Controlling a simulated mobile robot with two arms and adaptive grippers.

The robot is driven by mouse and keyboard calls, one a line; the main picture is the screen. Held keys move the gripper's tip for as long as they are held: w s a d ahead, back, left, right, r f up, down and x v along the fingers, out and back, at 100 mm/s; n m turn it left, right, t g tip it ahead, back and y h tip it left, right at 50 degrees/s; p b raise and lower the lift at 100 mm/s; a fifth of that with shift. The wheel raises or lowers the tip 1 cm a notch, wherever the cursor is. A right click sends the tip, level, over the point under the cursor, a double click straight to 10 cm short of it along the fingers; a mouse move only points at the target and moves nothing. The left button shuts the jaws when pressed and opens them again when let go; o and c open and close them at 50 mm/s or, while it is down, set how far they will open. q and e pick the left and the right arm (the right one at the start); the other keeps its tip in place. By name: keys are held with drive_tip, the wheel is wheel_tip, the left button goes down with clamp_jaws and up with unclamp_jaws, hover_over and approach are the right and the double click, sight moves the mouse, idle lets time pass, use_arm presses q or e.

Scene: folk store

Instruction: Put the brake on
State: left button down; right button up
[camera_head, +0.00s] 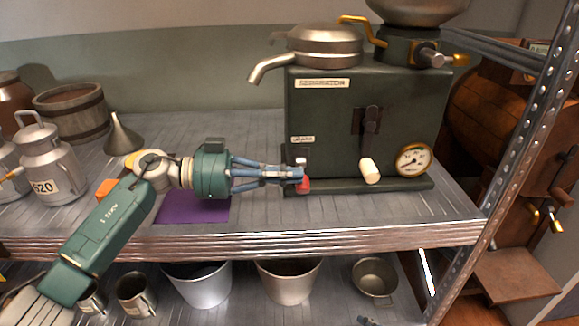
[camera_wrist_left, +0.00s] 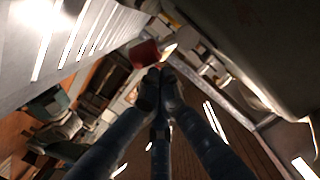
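A dark green machine (camera_head: 340,105) stands on the metal shelf, with a "SEPARATOR" label. A small red-tipped lever (camera_head: 304,185) is low on its front left, below a small label. My left gripper (camera_head: 298,175) is right at this lever, its fingers drawn together and pointing right. In the left wrist view the fingertips (camera_wrist_left: 160,78) meet with nothing visible between them. The red tip (camera_wrist_left: 145,53) shows just beyond and left of them; whether they touch it, I cannot tell. My right gripper is not in view.
A cream-handled crank (camera_head: 370,171) and a gauge (camera_head: 413,159) are on the machine's front, right of the gripper. A purple mat (camera_head: 190,211) lies under the wrist. Milk cans (camera_head: 48,165) and a funnel (camera_head: 122,135) stand left. Buckets (camera_head: 288,280) are on the lower shelf.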

use_arm(q)
drive_tip(key=shift+f, duration=0.1)
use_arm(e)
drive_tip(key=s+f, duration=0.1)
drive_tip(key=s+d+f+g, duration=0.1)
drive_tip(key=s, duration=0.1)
use_arm(q)
drive_tip(key=shift+a, duration=0.1)
drive_tip(key=a+r, duration=0.1)
drive_tip(key=a, duration=1)
drive_tip(key=shift+s+a, duration=0.2)
drive_tip(key=shift+a, duration=0.2)
